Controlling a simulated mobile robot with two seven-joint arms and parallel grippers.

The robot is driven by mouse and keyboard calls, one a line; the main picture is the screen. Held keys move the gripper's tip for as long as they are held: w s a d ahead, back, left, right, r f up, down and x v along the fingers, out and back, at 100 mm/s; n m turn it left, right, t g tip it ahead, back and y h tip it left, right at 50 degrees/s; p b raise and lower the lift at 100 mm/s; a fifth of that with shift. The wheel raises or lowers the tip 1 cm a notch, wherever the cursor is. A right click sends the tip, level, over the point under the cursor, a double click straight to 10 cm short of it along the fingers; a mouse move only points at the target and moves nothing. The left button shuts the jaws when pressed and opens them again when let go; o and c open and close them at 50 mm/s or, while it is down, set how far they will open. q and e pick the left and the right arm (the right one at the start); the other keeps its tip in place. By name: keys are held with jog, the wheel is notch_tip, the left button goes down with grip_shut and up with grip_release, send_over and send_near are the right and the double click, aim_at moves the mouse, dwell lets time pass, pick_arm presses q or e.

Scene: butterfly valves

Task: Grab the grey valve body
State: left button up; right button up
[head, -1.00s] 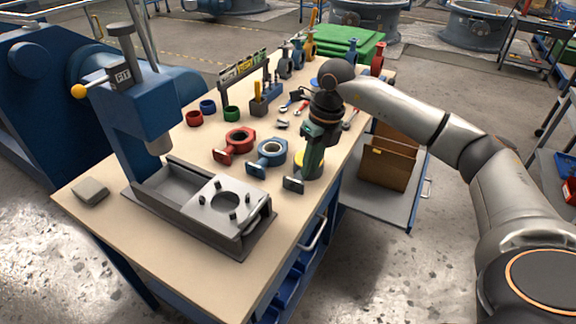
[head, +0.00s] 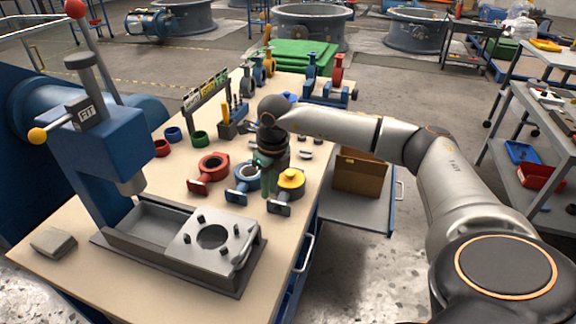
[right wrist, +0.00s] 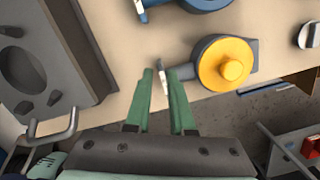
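The grey valve body (head: 291,190) lies on the table near its right edge, with a yellow disc (head: 291,177) on its ring and its flanged neck pointing toward the press side. In the right wrist view the grey valve body (right wrist: 208,84) is right of the fingers, and its neck end reaches the fingertips. My right gripper (head: 268,188) points down between the blue and grey valve bodies. Its green fingers (right wrist: 160,76) stand apart; I cannot tell if one touches the flange. My left gripper is not in view.
A blue valve body (head: 247,170) and a red one (head: 213,163) lie to the left. The press fixture (head: 160,222) stands in front, with a raised handle near my gripper. An open drawer with a brown box (head: 360,173) sticks out right of the table.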

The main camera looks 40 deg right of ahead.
jog(key=f, duration=0.3)
jog(key=w+f, duration=0.1)
jog(key=f, duration=0.1)
jog(key=shift+f, duration=0.1)
grip_shut()
dwell(1.3)
